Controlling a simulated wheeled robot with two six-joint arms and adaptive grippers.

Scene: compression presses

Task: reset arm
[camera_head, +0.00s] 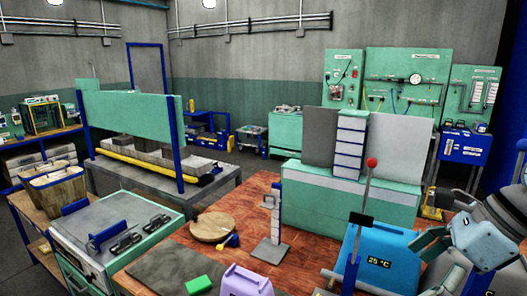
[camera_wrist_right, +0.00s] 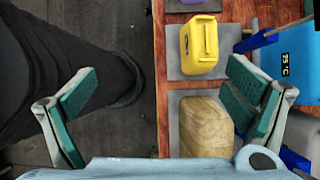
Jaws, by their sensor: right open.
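My right gripper (camera_head: 425,240) is at the right of the head view, beside the blue press (camera_head: 385,258) with its 25 °C display. In the right wrist view the gripper (camera_wrist_right: 160,105) has its two green-padded fingers spread wide with nothing between the pads. Below it are a yellow jug (camera_wrist_right: 200,48) and a tan, woven-looking object (camera_wrist_right: 206,126) on grey mats at the table edge. My left gripper is in neither view.
The press lever has a red knob (camera_head: 371,162) and stands tall near the right arm. A purple jug (camera_head: 240,281), green block (camera_head: 198,285), round wooden board (camera_head: 213,227) and metal stand (camera_head: 271,240) are on the wooden table. Floor (camera_wrist_right: 135,135) shows left of the table edge.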

